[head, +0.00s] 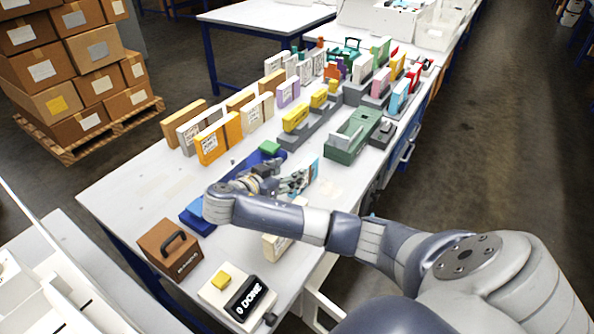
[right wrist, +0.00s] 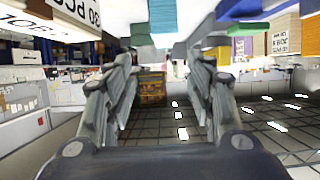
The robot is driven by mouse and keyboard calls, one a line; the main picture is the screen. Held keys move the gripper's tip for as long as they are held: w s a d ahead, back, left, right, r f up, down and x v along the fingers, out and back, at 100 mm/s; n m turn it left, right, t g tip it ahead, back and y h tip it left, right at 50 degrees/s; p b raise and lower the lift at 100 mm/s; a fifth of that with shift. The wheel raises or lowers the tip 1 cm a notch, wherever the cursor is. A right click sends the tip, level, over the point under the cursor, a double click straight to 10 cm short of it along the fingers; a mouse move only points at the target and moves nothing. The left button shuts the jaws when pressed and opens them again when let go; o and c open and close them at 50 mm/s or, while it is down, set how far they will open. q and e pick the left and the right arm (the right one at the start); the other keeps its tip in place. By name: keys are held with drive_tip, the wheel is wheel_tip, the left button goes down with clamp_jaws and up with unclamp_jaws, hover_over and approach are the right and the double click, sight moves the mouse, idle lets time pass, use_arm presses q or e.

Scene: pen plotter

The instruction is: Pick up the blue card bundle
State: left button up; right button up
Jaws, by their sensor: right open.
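A light-blue and white card bundle (head: 313,171) stands on the white table, just beyond the fingers of my right gripper (head: 298,181) and partly hidden by them. My right gripper is open, low over the table, with nothing between its fingers. In the right wrist view, the two fingers (right wrist: 165,68) are spread apart, and a light-blue block (right wrist: 178,17), seemingly this bundle, shows at the top edge beyond them. I cannot tell whether the fingers touch the bundle. Another light-blue and white bundle (head: 399,97) stands farther back. My left gripper is not in view.
A blue tray-like fixture (head: 197,217) lies under my wrist. An orange pack (head: 218,140), yellow blocks (head: 295,118) and a green holder (head: 352,136) stand behind. A brown case (head: 168,250) and a white button box (head: 237,297) are at the front. Bare table lies at left.

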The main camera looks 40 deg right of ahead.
sight(311, 161)
drive_tip(key=b+x, duration=0.2)
drive_tip(key=x, duration=0.1)
drive_tip(key=f+b+x, duration=0.1)
drive_tip(key=x, duration=0.1)
drive_tip(key=shift+w+a+b, duration=0.15)
drive_tip(key=shift+w+b, duration=0.15)
drive_tip(key=shift+b, duration=0.1)
drive_tip(key=shift+w+d+f, duration=0.25)
drive_tip(key=shift+d+f, duration=0.05)
drive_tip(key=shift+d, duration=0.2)
drive_tip(key=x, duration=0.4)
drive_tip(key=shift+d+f+p, duration=0.1)
drive_tip(key=shift+f+p, duration=0.1)
drive_tip(key=shift+p, duration=0.2)
drive_tip(key=shift+w+d+f, duration=0.1)
drive_tip(key=shift+d+f, duration=0.15)
drive_tip(key=shift+d, duration=0.05)
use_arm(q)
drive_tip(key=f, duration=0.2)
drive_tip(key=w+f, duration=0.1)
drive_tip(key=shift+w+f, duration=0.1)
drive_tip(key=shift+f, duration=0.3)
use_arm(e)
clamp_jaws()
